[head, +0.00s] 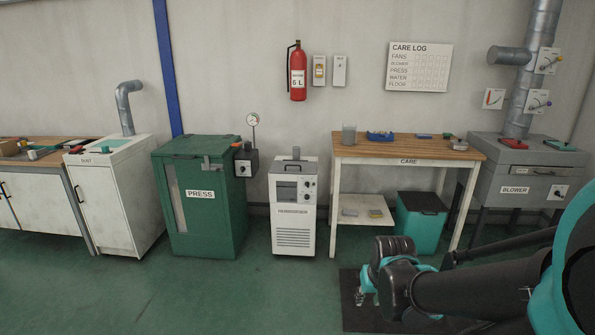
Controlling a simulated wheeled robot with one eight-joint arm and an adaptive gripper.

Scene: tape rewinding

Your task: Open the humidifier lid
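The humidifier (311,221) is a white upright cabinet with a dark panel, knobs and a vented front, standing on the floor in the middle of the head view. Its lid (296,166) lies flat on top, with a small dark upright piece (296,153) at its back that looks like a handle. My gripper (366,297) is low at the right of the humidifier, nearer to me and apart from it. It points downward above a dark mat. Its fingers are small and partly hidden by my wrist, so their opening is unclear.
A green press cabinet (225,222) stands close on the left. The care table (408,153) with small items on top and a teal bin (420,232) underneath stands on the right. The dark floor mat (360,323) lies in front. Green floor before the humidifier is clear.

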